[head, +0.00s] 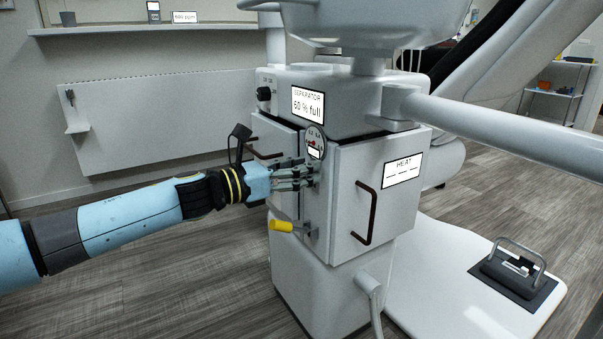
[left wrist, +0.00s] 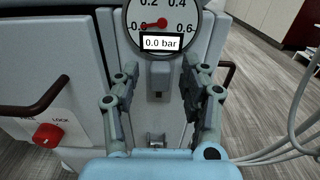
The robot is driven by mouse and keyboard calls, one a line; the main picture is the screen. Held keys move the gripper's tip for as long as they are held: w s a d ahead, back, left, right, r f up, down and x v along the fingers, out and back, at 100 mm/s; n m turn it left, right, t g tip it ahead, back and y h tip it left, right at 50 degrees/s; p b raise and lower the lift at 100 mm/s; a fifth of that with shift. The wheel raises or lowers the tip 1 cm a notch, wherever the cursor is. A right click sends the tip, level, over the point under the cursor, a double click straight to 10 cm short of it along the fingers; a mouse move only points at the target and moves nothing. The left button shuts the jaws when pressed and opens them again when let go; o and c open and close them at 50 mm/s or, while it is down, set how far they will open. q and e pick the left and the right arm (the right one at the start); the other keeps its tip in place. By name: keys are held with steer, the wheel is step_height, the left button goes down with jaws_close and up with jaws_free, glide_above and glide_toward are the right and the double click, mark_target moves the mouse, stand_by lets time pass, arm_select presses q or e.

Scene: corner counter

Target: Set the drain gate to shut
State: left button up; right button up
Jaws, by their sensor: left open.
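A yellow-handled lever (head: 281,226) sticks out to the left from a grey plate low on the front corner of the white cabinet. No label on it is readable, so I cannot tell for certain that it is the drain gate. My left gripper (head: 307,174) is above the lever, at the cabinet corner just below the round gauge (head: 316,142). In the left wrist view my left gripper (left wrist: 160,72) is open, its fingers on either side of a small grey block (left wrist: 159,78) under the gauge, which reads 0.0 bar. Nothing is held. My right gripper is not in view.
A dark door handle (head: 363,212) sticks out right of the gripper. A red knob marked LOCK (left wrist: 47,136) shows at left in the wrist view. Hoses hang at right.

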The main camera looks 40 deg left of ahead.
arm_select(q)
jaws_close()
stand_by(0.3)
step_height(320, 180, down, 4)
steer(key=b, duration=0.3)
steer(key=shift+f, duration=0.2)
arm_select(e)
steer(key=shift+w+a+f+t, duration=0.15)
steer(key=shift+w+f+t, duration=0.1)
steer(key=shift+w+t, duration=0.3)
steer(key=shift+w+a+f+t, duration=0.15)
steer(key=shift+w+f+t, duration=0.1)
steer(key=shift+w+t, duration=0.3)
